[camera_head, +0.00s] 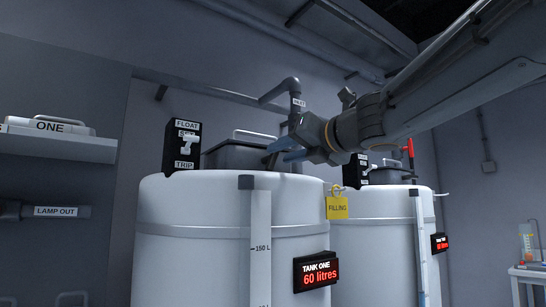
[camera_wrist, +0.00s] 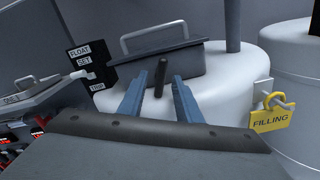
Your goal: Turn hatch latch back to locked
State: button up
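The dark hatch (camera_head: 232,156) sits on top of tank one (camera_head: 195,215), with a pale bar handle on its lid; it also shows in the wrist view (camera_wrist: 152,62). A short dark upright latch (camera_wrist: 161,72) stands at the hatch's near edge in the wrist view. I cannot read a locked or unlocked mark on it. My gripper (camera_head: 281,151) is over the tank top beside the hatch. Its two blue-grey fingers (camera_wrist: 160,88) are spread apart, one on each side of the latch in the wrist view. No contact with the latch is visible.
A black FLOAT/SET/TRIP switch box (camera_head: 184,143) stands left of the hatch. A yellow FILLING tag (camera_head: 337,207) hangs at the tank's right. Grey pipework (camera_head: 295,103) rises behind the hatch. A second tank (camera_head: 385,225) stands at right, a shelf (camera_head: 60,146) at left.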

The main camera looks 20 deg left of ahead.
aim_at(277, 155)
jog(key=x, duration=0.5)
jog(key=shift+w+d+p, duration=0.1)
jog(key=shift+p, duration=0.25)
grip_shut()
